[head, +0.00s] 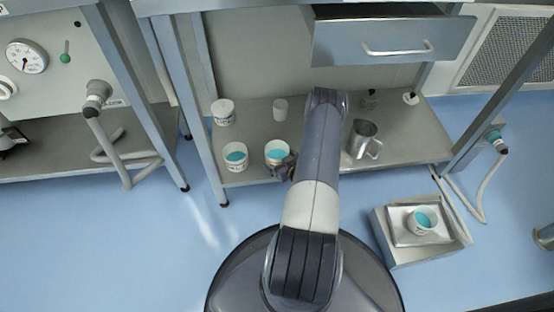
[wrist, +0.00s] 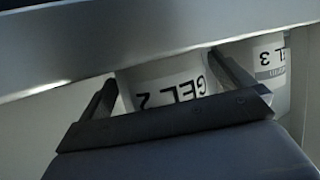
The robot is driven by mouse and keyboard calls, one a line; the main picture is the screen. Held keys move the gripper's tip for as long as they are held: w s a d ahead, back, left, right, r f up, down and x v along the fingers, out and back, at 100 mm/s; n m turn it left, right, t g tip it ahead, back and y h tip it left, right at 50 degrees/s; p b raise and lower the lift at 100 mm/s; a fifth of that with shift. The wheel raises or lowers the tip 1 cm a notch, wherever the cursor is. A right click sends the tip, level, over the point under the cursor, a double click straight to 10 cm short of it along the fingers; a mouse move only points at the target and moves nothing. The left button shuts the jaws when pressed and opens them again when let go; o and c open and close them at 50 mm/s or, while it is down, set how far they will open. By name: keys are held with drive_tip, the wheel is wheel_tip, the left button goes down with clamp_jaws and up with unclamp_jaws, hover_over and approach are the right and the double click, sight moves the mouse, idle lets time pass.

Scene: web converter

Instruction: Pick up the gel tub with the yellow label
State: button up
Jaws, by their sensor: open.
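In the head view, a white tub with teal gel (head: 277,152) stands on the lower shelf, and another (head: 235,157) stands to its left. A third gel tub (head: 421,222) sits apart at the lower right. No yellow label can be made out on any of them. My gripper (head: 290,166) is at the right side of the middle tub, partly hidden by my arm. In the wrist view my gripper (wrist: 162,72) is open, with a white tub marked GEL 2 (wrist: 165,80) between or just beyond its fingers. A tub marked GEL 3 (wrist: 268,65) is to the right.
A white tub (head: 222,112), a small white cup (head: 281,110) and a metal jug (head: 364,138) share the lower shelf (head: 325,165). A drawer (head: 390,42) hangs open above. A metal bar (wrist: 150,40) crosses the wrist view close by. A scale-like box (head: 395,252) holds the far tub.

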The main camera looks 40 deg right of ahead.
drive_tip(key=shift+w, duration=0.15)
drive_tip(key=c, duration=1)
drive_tip(key=shift+o, duration=0.2)
